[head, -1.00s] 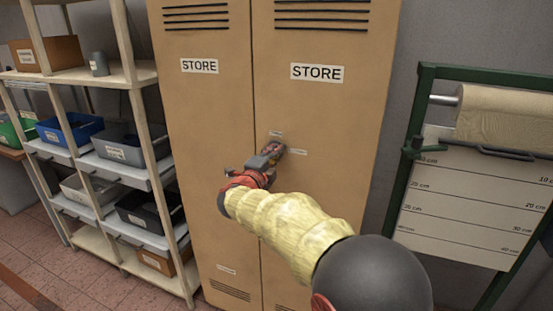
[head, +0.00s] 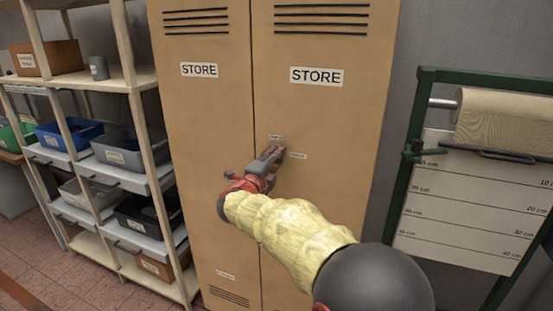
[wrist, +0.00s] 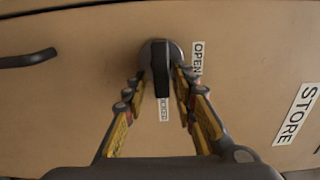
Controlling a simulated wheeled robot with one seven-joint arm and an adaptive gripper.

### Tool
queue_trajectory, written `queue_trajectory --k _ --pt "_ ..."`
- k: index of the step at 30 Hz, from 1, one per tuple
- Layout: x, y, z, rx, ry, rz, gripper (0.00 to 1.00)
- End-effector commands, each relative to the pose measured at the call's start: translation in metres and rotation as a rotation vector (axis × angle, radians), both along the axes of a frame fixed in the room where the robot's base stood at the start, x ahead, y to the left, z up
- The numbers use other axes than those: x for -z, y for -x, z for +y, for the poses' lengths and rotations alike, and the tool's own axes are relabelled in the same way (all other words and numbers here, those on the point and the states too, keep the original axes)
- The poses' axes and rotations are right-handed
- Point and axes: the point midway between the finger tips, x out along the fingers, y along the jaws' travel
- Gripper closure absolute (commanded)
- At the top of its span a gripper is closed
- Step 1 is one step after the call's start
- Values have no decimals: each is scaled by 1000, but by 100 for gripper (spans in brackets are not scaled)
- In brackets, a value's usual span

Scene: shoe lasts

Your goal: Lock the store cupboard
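The store cupboard (head: 320,110) is a tall tan metal cupboard with two doors, both shut. Its lock knob (wrist: 160,68) is a dark turn piece on a round base, on the right door. In the wrist view the turn piece's long side runs towards the locked label (wrist: 164,108); the open label (wrist: 197,60) is to its right. My gripper (wrist: 161,80) is at the knob, its fingers apart on either side with narrow gaps showing.
A dark door handle (wrist: 28,59) is on the same door, at the left in the wrist view. A shelf rack (head: 125,80) with bins stands left of the cupboard. A green-framed paper roll stand (head: 410,150) stands to the right.

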Motion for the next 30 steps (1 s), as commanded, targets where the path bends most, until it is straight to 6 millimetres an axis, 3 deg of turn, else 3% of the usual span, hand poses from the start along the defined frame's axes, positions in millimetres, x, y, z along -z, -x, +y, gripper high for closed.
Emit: queue_trajectory --k 10,14,30 --pt "-1 1 1 -1 -1 -1 68" --pt "-2 10 5 -2 1 -2 68" --pt "-1 100 37 -2 0 -2 68"
